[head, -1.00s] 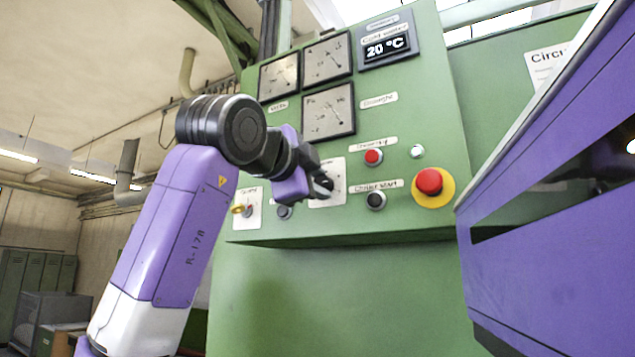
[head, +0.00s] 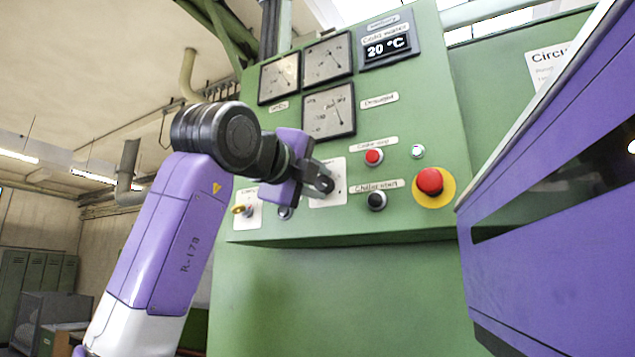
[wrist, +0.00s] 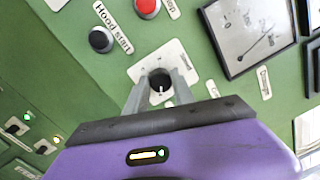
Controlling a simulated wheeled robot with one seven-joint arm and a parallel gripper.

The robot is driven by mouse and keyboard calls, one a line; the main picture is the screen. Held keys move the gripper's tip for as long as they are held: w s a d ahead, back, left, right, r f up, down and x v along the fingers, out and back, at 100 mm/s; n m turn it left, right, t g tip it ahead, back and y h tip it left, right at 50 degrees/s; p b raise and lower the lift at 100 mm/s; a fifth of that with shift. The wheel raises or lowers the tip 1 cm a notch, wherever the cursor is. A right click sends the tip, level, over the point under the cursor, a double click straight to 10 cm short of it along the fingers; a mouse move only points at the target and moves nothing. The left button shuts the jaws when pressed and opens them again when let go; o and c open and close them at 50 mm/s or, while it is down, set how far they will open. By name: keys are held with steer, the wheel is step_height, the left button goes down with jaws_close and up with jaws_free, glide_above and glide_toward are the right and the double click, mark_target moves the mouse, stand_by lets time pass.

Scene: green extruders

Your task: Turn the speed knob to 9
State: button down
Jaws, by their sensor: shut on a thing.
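The speed knob (wrist: 160,82) is a dark round knob with a light pointer mark. It sits on a white scale plate (wrist: 178,54) on the green panel; the numbers are too small to read. My gripper (wrist: 160,90) has one finger on each side of the knob and is shut on it. In the head view my gripper (head: 320,183) is at the panel in front of the white plate (head: 338,171), and it hides the knob there.
A red button (head: 374,157), a black button (head: 376,201) and a red emergency stop on yellow (head: 430,181) are right of my gripper. A yellow-handled switch (head: 242,210) is to the left. Dial gauges (head: 328,110) are above. A purple housing (head: 560,220) fills the right side.

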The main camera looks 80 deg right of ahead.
steer(key=shift+f, duration=0.15)
steer(key=c, duration=1.1)
jaws_free()
steer(key=shift+o, duration=0.2)
steer(key=shift+a, duration=0.1)
steer(key=b+v, duration=0.2)
steer(key=v, duration=0.5)
steer(key=shift+a+b, duration=0.25)
steer(key=shift+b, duration=0.05)
steer(key=shift+w, duration=0.15)
